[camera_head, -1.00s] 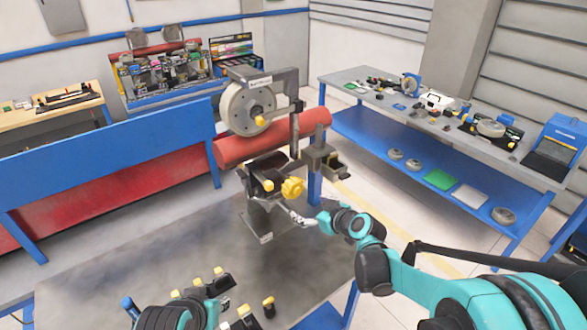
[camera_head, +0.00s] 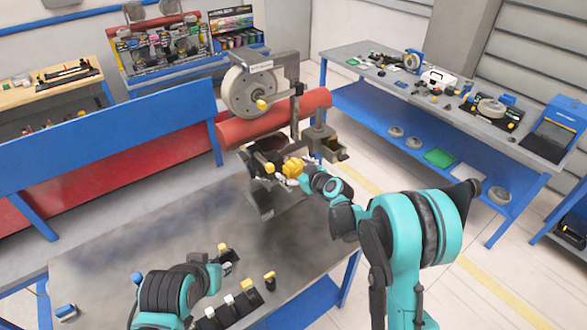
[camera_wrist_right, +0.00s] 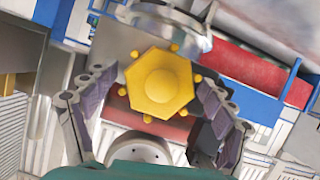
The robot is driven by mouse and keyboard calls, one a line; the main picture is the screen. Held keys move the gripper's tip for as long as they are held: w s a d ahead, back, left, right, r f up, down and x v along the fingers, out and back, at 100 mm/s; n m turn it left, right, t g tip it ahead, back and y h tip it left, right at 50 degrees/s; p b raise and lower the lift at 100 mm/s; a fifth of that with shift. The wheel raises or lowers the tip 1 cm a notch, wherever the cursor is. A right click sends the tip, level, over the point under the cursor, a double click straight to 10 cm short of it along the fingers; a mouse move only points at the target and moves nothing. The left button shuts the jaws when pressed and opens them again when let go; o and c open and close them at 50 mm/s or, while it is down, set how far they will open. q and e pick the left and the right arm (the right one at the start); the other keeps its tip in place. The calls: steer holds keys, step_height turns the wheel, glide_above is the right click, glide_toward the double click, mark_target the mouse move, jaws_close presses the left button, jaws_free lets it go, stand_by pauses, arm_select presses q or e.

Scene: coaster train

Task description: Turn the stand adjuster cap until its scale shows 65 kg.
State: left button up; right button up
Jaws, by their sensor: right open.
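The yellow adjuster cap (camera_head: 293,167) is on the front of the dark metal stand (camera_head: 266,204). In the right wrist view the cap (camera_wrist_right: 159,83) faces the camera as a yellow hexagon with small knobs around its rim. My right gripper (camera_head: 303,178) is right at the cap. In the wrist view its open fingers (camera_wrist_right: 153,85) stand on either side of the cap, with visible gaps. No scale reading can be made out. My left gripper (camera_head: 226,267) is low over the table at the lower left, apart from the stand; its jaws are too small to judge.
Several yellow-topped dark pieces (camera_head: 246,298) stand on the grey table (camera_head: 130,240) near the left arm. A large wheel (camera_head: 250,91) and a red cylinder (camera_head: 240,131) are above and behind the cap. The table's left part is mostly clear.

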steer(key=shift+c, duration=0.3)
steer(key=c, duration=1.1)
steer(key=m+b, duration=0.1)
steer(key=m+g+y+b, duration=0.1)
steer(key=b, duration=0.1)
steer(key=shift+w+d+f, duration=0.1)
steer(key=shift+f, duration=0.1)
steer(key=m+y+b, duration=0.1)
steer(key=m+b, duration=0.1)
steer(key=shift+g+b, duration=0.3)
steer(key=m+y+b, duration=0.2)
steer(key=b, duration=0.1)
steer(key=shift+m+g, duration=0.4)
steer(key=shift+r+m+y+b, duration=0.15)
steer(key=shift+m+y+b, duration=0.35)
steer(key=shift+m+b, duration=0.25)
